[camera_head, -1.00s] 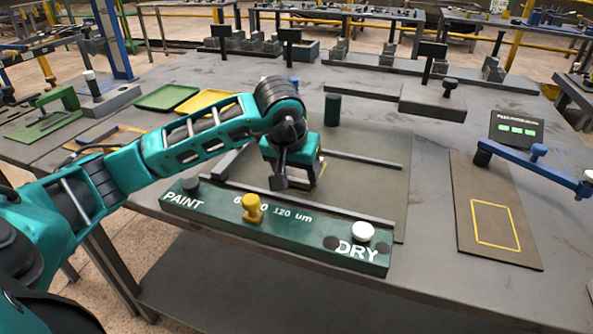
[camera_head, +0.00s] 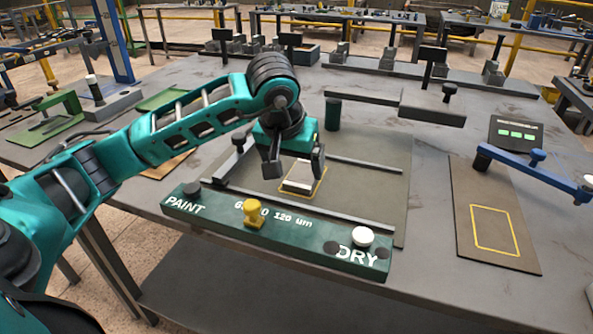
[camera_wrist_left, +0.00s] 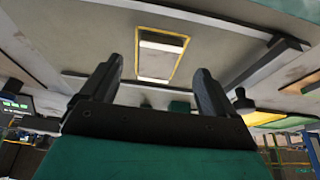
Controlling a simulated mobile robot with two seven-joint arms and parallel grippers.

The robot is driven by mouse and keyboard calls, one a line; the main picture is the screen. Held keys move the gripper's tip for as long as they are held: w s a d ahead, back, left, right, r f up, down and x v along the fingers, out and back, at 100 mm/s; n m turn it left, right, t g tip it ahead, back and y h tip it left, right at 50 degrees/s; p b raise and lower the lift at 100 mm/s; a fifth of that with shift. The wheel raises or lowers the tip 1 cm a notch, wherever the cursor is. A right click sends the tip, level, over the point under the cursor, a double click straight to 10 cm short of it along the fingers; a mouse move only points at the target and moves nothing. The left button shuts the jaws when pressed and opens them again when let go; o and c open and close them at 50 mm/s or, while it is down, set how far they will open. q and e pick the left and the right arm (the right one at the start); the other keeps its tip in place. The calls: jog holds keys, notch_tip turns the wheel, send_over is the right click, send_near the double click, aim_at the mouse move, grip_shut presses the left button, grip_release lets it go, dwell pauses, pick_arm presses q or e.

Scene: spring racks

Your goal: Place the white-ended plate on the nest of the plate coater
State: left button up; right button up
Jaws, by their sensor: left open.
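The white-ended plate (camera_head: 299,180) lies flat inside the yellow outline of the nest (camera_head: 318,190) on the plate coater's grey bed (camera_head: 365,200). Its pale end shows clearly in the head view. In the left wrist view the plate (camera_wrist_left: 158,58) lies inside the yellow frame, apart from the fingers. My left gripper (camera_head: 295,168) is open and empty above the plate, with one finger on each side of it in the head view. The coater's green front panel (camera_head: 275,235) reads PAINT and DRY. My right gripper is not in view.
A yellow knob (camera_head: 254,213) and a white button (camera_head: 362,236) stand up from the front panel. Dark rails run along the bed. A blue arm (camera_head: 535,170) hangs over a brown board (camera_head: 493,215) with an empty yellow outline at right. A green post (camera_head: 333,113) stands behind.

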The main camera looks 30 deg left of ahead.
pick_arm(q)
jog(key=v, duration=0.7)
jog(key=shift+p, duration=0.35)
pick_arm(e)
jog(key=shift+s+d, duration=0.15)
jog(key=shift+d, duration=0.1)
